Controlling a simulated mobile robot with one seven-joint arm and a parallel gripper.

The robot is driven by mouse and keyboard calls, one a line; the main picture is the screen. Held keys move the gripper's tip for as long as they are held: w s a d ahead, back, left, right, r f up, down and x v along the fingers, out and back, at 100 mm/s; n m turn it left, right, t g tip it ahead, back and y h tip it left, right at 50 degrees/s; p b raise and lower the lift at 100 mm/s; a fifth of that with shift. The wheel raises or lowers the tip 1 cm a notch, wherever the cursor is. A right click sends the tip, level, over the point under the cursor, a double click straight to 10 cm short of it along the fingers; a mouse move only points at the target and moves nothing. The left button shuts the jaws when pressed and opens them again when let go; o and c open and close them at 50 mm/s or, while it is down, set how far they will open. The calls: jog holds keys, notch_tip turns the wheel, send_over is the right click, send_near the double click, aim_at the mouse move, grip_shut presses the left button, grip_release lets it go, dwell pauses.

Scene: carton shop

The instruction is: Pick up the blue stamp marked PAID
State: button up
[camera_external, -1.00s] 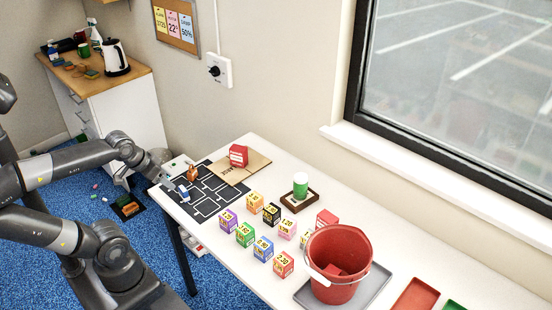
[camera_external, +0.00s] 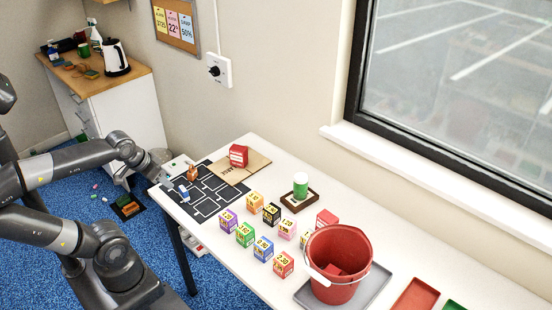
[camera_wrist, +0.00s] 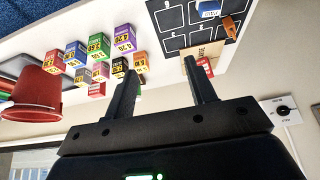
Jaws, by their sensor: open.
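A small blue-and-white stamp (camera_external: 184,194) stands on the black mat (camera_external: 207,211) with white outlined boxes, at the left end of the white table. In the wrist view the blue stamp (camera_wrist: 209,9) is at the top edge, partly cut off, with lettering too small to read. My gripper (camera_external: 170,184) is just left of the stamp, by the table's left end, apart from it. In the wrist view my gripper (camera_wrist: 158,68) is open, with nothing between its two fingers.
An orange-brown stamp (camera_external: 193,173) stands close behind the blue one. A cardboard sheet (camera_external: 240,172) with a red block (camera_external: 238,156) lies beyond. Several coloured numbered cubes (camera_external: 245,234) and a red bucket (camera_external: 338,262) stand to the right.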

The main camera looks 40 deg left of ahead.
notch_tip(320, 180, down, 7)
jog(key=w+a+m+g+y, duration=0.2)
jog(key=m+g+y, duration=0.1)
jog(key=m+g, duration=0.1)
jog(key=m+y, duration=1)
jog(key=m, duration=0.5)
send_near(186, 195)
jog(key=shift+s+a+f, duration=0.1)
jog(key=shift+s+a, duration=0.1)
jog(key=shift+a, duration=0.3)
jog(key=shift+s+a, duration=0.2)
jog(key=shift+a, duration=0.3)
jog(key=shift+w+d+f+m, duration=0.15)
jog(key=shift+w+f+m, duration=0.2)
jog(key=shift+f, duration=0.1)
jog(key=shift+t, duration=0.3)
jog(key=x, duration=1)
jog(key=shift+a, duration=0.45)
jog(key=shift+c, duration=0.3)
jog(key=c, duration=1)
